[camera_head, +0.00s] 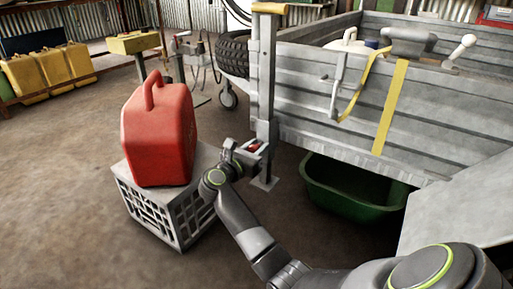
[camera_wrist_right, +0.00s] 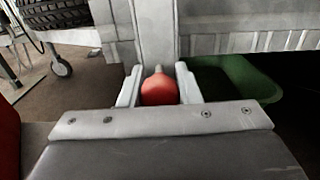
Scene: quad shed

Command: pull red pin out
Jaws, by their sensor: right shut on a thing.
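The red pin (camera_head: 254,147) shows as a small red spot at the lower part of the grey upright post (camera_head: 266,90). In the right wrist view its round red head (camera_wrist_right: 159,89) sits between the two fingers of my right gripper (camera_wrist_right: 159,90). In the head view my right gripper (camera_head: 250,152) is at the post, shut on the red pin. My left gripper is not in view.
A red fuel can (camera_head: 158,130) stands on a grey crate (camera_head: 146,212) left of my right arm. A grey metal trailer (camera_head: 330,85) stands behind the post, with a green tub (camera_head: 345,207) under it. Bare floor (camera_head: 70,160) lies to the left.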

